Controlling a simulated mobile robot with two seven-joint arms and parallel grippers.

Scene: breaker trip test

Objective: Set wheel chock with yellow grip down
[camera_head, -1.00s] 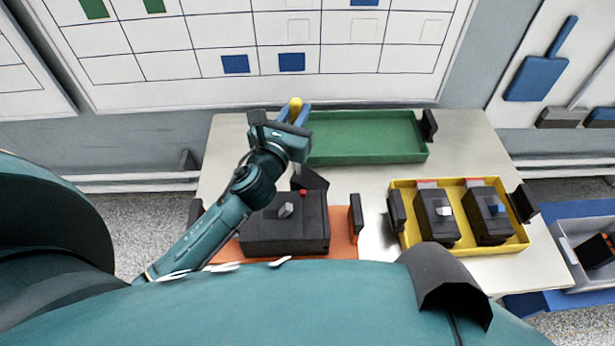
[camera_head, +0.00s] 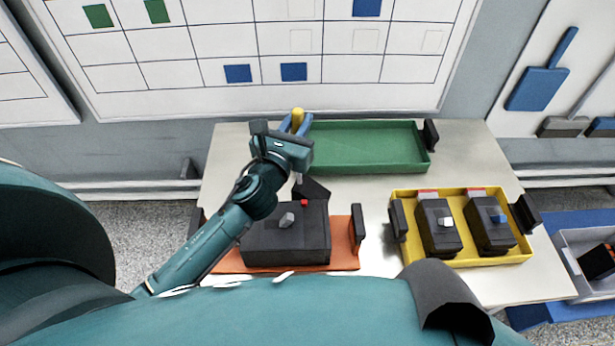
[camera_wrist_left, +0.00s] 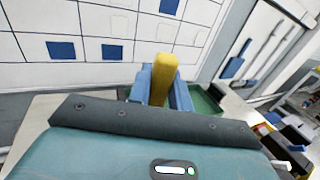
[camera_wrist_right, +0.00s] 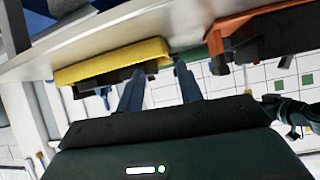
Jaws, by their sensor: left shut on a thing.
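My left gripper (camera_head: 297,121) is shut on the yellow grip (camera_head: 298,114) of the chock, beside the left end of the green tray. In the left wrist view the yellow grip (camera_wrist_left: 163,76) stands upright between the two blue fingers (camera_wrist_left: 160,88).
The green tray (camera_head: 424,165) is empty. A dark box (camera_head: 260,245) with a grey knob and red button sits on an orange base (camera_head: 343,240) under my left arm. A yellow tray (camera_head: 397,190) at right holds two breakers. Bare tabletop (camera_head: 375,192) lies between them.

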